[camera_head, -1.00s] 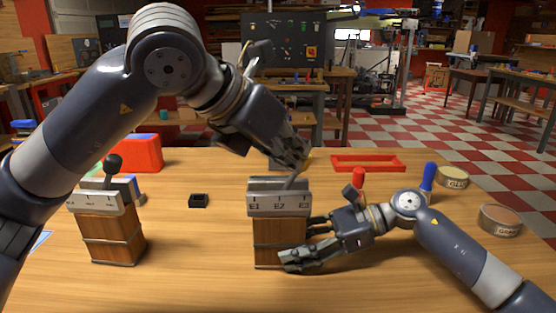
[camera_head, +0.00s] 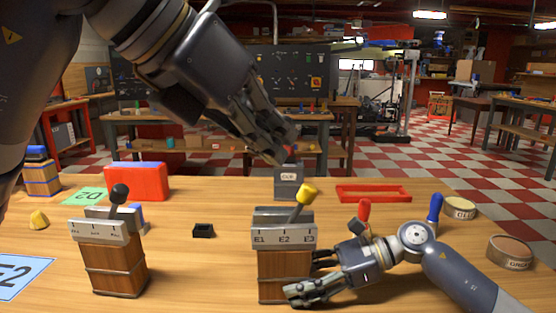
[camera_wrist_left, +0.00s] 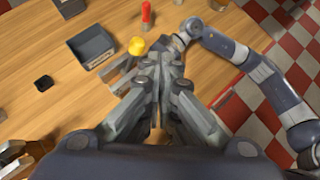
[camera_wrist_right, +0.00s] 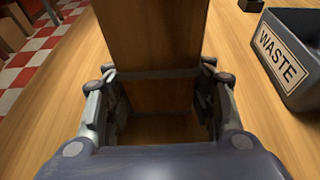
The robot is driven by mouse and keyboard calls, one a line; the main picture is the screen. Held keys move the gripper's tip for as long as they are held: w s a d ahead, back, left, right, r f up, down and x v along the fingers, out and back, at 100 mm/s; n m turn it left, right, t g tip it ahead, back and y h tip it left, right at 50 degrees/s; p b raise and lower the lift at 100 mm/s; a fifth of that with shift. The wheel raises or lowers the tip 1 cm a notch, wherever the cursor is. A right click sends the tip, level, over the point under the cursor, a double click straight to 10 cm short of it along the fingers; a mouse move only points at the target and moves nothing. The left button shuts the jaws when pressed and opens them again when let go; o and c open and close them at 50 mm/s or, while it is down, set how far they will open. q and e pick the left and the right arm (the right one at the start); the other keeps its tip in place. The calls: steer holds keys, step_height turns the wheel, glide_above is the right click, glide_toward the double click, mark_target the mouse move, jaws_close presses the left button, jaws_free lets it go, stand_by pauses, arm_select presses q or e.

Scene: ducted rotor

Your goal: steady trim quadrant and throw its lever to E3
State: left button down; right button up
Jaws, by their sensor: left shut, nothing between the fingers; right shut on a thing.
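The trim quadrant is a wooden block with a grey top marked E1, E2, E3 (camera_head: 284,239), upright on the table. Its lever with a yellow knob (camera_head: 307,194) leans right, toward the E3 side. The knob also shows in the left wrist view (camera_wrist_left: 136,45). My left gripper (camera_head: 283,155) is shut and empty, above and behind the knob, apart from it. It also shows in the left wrist view (camera_wrist_left: 158,65). My right gripper (camera_head: 305,278) is shut on the quadrant's wooden base; in the right wrist view its fingers flank the wood (camera_wrist_right: 155,95).
A second wooden lever box with a black knob (camera_head: 119,193) stands at left. A red box (camera_head: 136,182), small black tray (camera_head: 203,231), red frame (camera_head: 373,193) and open tins (camera_head: 510,251) surround it. A grey bin marked WASTE (camera_wrist_right: 290,60) shows in the right wrist view.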

arm_select(q)
steer(key=w+a+f+m+h, duration=0.25)
steer(key=a+m, duration=0.25)
steer(key=m, duration=0.5)
steer(key=w+a+f+m+h, duration=0.15)
steer(key=w+a+m, duration=0.25)
steer(key=m, duration=0.6)
steer(key=m+t, duration=0.1)
steer(key=m, duration=0.2)
glide_above(297, 209)
steer(key=a, duration=0.3)
step_height(297, 209, down, 7)
steer(key=shift+w+a+r, duration=0.15)
steer(key=shift+w+r, duration=0.05)
steer(key=shift+w, duration=0.25)
